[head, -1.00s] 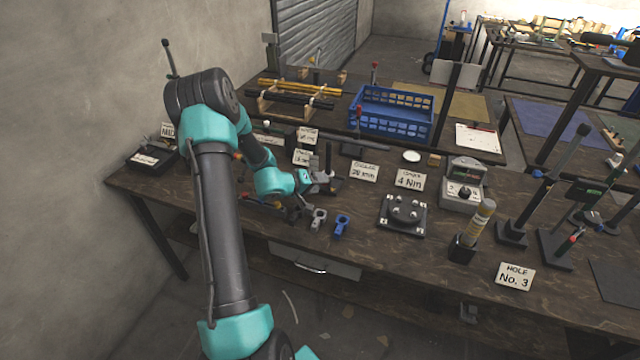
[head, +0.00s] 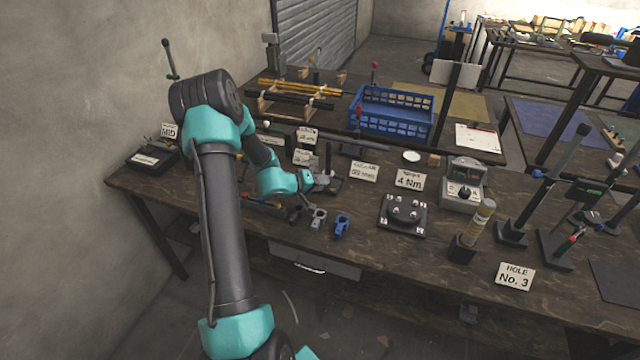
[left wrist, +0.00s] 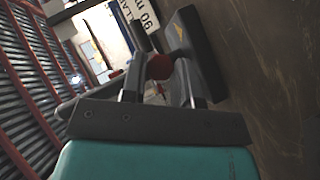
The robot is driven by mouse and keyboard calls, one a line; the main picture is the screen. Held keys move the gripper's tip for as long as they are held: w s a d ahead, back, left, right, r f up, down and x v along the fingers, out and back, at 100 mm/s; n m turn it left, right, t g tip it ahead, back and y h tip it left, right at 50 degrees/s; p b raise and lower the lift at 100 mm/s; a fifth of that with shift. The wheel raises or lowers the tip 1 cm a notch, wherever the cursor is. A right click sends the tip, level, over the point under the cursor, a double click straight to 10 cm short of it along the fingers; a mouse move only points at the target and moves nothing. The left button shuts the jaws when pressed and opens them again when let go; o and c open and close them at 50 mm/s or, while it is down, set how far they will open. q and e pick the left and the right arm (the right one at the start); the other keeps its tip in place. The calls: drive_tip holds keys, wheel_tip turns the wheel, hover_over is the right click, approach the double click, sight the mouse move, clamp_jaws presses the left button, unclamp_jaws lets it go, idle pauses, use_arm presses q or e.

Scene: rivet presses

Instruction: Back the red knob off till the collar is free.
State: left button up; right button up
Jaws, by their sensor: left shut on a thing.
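My left gripper (head: 324,181) is low over the bench, beside a small dark stand with an upright post (head: 328,158). In the left wrist view, a round red knob (left wrist: 160,66) shows between the two fingers of the left gripper (left wrist: 157,78), which is shut on it. The knob is in front of a dark block (left wrist: 203,52). In the head view the gripper hides the knob. I cannot make out the collar around it or tell whether it is loose. My right gripper is not in view.
A grey clamp (head: 318,217) and a blue clamp (head: 342,225) lie near the bench's front edge. A collar sign (head: 364,173) and a 4 Nm sign (head: 410,180) stand to the right, behind a dark plate (head: 402,214). A blue crate (head: 391,126) sits behind.

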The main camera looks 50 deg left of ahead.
use_arm(q)
drive_tip(key=shift+n+t+h, duration=0.3)
drive_tip(key=shift+n+t, duration=0.1)
drive_tip(key=shift+t, duration=0.1)
drive_tip(key=o, duration=0.9)
drive_tip(key=shift+r, duration=0.55)
wheel_tip(320, 180, up, 2)
drive_tip(key=shift+a+r, duration=0.1)
drive_tip(key=shift+o, duration=1.1)
drive_tip(key=shift+s+d+r, duration=0.15)
drive_tip(key=shift+s+d, duration=0.3)
drive_tip(key=s+d, duration=0.3)
drive_tip(key=s+d+r, duration=0.1)
drive_tip(key=s+d, duration=0.2)
drive_tip(key=d, duration=0.1)
drive_tip(key=s+d, duration=0.4)
drive_tip(key=shift+r, duration=0.15)
drive_tip(key=shift+c, duration=1)
